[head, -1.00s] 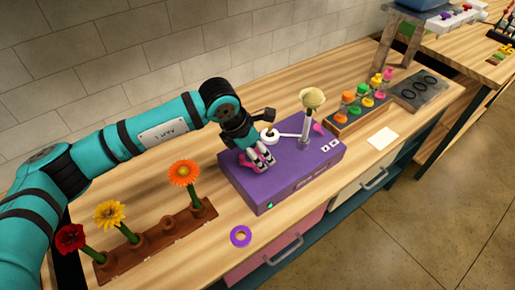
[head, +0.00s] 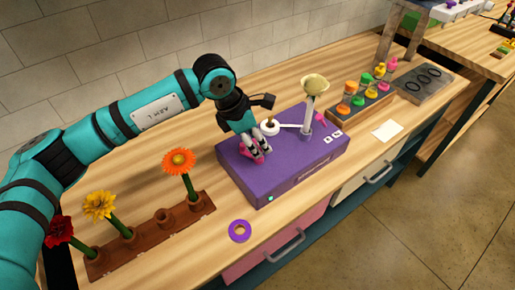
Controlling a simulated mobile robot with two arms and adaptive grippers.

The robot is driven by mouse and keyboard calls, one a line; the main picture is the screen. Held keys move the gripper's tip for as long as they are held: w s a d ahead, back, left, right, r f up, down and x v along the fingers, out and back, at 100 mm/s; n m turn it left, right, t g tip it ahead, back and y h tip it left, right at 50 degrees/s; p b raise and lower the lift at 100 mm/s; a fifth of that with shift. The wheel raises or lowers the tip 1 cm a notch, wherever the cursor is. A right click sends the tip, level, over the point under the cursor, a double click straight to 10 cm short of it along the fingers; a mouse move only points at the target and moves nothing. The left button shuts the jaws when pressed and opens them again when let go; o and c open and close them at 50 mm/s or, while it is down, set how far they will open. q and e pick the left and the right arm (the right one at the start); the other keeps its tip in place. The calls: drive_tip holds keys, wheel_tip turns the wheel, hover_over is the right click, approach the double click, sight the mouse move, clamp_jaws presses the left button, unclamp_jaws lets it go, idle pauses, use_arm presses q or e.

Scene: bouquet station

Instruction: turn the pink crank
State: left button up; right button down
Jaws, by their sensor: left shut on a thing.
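The purple box (head: 290,172) stands on the wooden bench, with a white arm and a pale cup on a post on its top. My left gripper (head: 254,151) is over the left part of the box top, fingers pointing down. It is shut on the pink crank (head: 259,155), of which only small pink parts show between and beside the fingers. The rest of the crank is hidden. Another small pink part (head: 321,118) sticks up at the back right of the box. My right gripper is not in view.
A brown flower rack (head: 170,229) with red, yellow and orange flowers stands at the left. A purple ring (head: 240,231) lies near the front edge. A rack of coloured bottles (head: 362,104) and a white card (head: 387,130) are at the right.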

use_arm(q)
drive_tip(key=shift+w+f+m+b, duration=0.1)
drive_tip(key=shift+f+m+b, duration=0.15)
drive_tip(key=shift+m+b, duration=0.55)
drive_tip(key=shift+r+g, duration=0.2)
drive_tip(key=shift+g, duration=0.1)
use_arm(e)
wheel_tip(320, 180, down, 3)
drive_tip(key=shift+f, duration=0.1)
use_arm(q)
drive_tip(key=o, duration=1.1)
drive_tip(key=v, duration=1.2)
drive_tip(key=shift+a, duration=0.2)
